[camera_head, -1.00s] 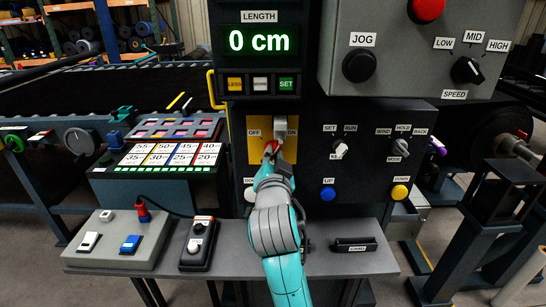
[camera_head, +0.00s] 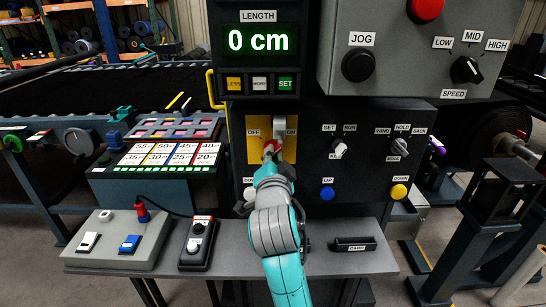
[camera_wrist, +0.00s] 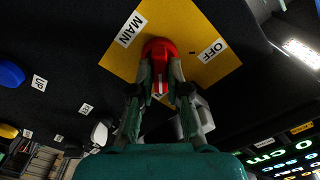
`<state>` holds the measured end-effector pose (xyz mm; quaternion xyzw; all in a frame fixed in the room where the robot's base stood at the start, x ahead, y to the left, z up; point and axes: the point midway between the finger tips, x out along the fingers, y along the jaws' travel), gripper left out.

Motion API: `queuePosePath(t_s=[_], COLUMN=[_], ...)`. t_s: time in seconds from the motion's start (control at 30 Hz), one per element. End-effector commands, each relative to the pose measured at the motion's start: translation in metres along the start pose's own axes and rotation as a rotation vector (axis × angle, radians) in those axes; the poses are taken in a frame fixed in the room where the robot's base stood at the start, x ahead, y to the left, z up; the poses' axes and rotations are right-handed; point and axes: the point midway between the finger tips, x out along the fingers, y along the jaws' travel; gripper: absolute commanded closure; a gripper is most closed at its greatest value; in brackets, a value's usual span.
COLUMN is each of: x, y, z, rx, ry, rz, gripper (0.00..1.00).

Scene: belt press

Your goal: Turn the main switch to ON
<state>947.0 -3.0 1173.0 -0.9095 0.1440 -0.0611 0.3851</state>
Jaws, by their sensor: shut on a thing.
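The main switch is a red knob (camera_head: 271,148) on a yellow plate (camera_head: 254,151) of the dark panel. The plate's OFF label (camera_head: 253,134) is at left and its ON label (camera_head: 291,132) at right. In the wrist view the red knob (camera_wrist: 160,52) sits between both fingers of my gripper (camera_wrist: 158,85), which is shut on it. A white mark shows on the knob's near end. In the head view my gripper covers much of the knob, so I cannot tell its setting.
A grey block (camera_head: 281,125) shows between the OFF and ON labels. The SET/RUN selector (camera_head: 338,149) and blue UP button (camera_head: 327,193) are to the right.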

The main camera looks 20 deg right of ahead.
Motion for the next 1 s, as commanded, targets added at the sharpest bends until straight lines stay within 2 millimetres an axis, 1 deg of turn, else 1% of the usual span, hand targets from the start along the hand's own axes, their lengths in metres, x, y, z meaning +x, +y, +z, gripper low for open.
queuePosePath(t_s=[0.03, 0.07, 0.1, 0.13, 0.17, 0.43, 0.57, 0.67, 1.0], x=[0.0, 0.0, 0.0, 0.0, 0.0, 0.0, -0.006, -0.019, -0.085], y=[0.0, 0.0, 0.0, 0.0, 0.0, 0.0, 0.0, -0.001, 0.0], z=[0.0, 0.0, 0.0, 0.0, 0.0, 0.0, 0.001, 0.001, 0.001], rx=[0.001, 0.001, 0.001, 0.0, 0.0, 0.0, -0.001, 0.0, 0.0], ry=[-0.001, -0.001, -0.001, -0.001, -0.001, 0.0, -0.001, -0.002, -0.003], rz=[0.001, 0.001, 0.001, 0.001, 0.001, 0.0, 0.0, -0.002, -0.002], gripper=[1.0, 0.82, 0.72, 0.65, 0.59, 0.59, 0.59, 0.59, 0.59])
